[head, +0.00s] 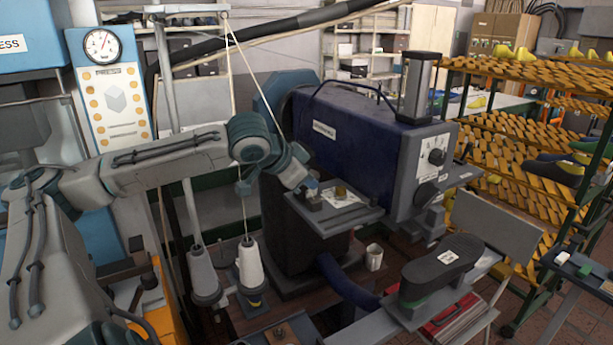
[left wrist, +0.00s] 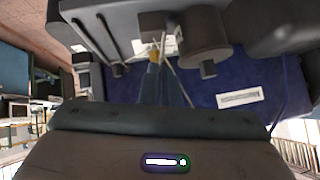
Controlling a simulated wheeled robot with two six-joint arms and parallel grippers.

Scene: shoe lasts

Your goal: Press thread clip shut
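My left gripper (head: 309,187) points down at the left end of a small grey shelf (head: 345,218) on the front of the blue machine. In the left wrist view its two fingers (left wrist: 160,68) lie close together and look shut. A small dark block (head: 313,203) sits right under the fingertips; it may be the thread clip, but it is too small and covered to tell its state. A brass knob (head: 341,190) stands beside it on a white plate. I cannot tell whether the fingertips touch anything. My right gripper is not in view.
The blue machine (head: 345,130) stands behind the shelf. White thread cones (head: 249,265) stand below my left arm, with thread running up to a stand. A yellow-slatted rack (head: 520,130) fills the right side.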

